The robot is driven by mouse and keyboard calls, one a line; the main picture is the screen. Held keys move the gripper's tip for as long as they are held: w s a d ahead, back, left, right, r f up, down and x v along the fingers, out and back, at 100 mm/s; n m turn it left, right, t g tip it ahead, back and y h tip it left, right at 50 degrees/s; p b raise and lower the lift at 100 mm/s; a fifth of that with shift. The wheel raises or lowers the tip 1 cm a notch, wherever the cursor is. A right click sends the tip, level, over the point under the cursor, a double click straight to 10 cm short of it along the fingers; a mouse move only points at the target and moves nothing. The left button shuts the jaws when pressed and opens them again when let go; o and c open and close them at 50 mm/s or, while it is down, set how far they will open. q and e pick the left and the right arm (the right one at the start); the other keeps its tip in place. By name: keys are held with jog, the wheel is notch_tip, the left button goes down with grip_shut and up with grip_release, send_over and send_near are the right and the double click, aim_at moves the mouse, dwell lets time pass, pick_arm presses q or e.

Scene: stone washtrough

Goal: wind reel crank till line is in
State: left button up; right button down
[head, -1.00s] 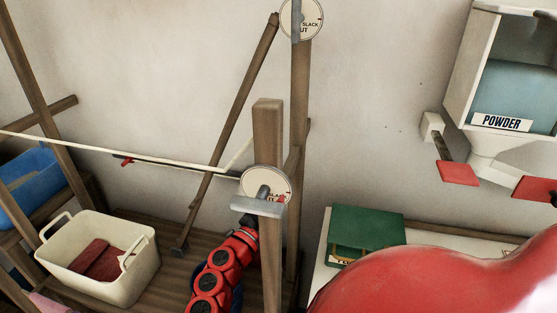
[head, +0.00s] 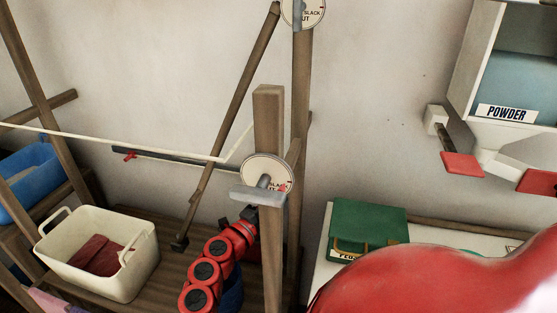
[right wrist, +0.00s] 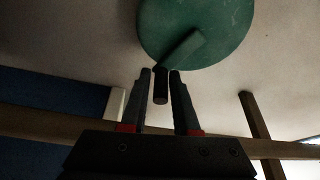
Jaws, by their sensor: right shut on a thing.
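The reel (head: 252,168) is a pale round disc with a printed dial on the wooden post (head: 268,115). A grey crank (head: 262,195) juts out in front of it. In the right wrist view, the disc (right wrist: 225,20) looks green, with the crank arm (right wrist: 184,50) and a dark handle (right wrist: 160,88). My right gripper (head: 250,214) reaches up from below; in its wrist view the fingers (right wrist: 161,78) stand either side of the handle, shut on it. The pale line (head: 110,144) runs from the left edge to near the reel, then bends up behind the post. My left gripper is not visible.
A second dial (head: 312,12) sits higher on a rear post. A cream tub (head: 90,278) with dark red cloth stands on the wooden shelf at left, near a blue basin (head: 35,185). A green box (head: 368,222) and powder cabinet (head: 470,105) are at right.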

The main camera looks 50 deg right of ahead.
jog(key=c, duration=0.8)
grip_release()
jog(key=s+a+f, duration=0.1)
jog(key=a, duration=1.6)
jog(key=shift+s+a+f, duration=0.2)
jog(key=shift+s+f, duration=0.05)
jog(key=shift+s, duration=0.05)
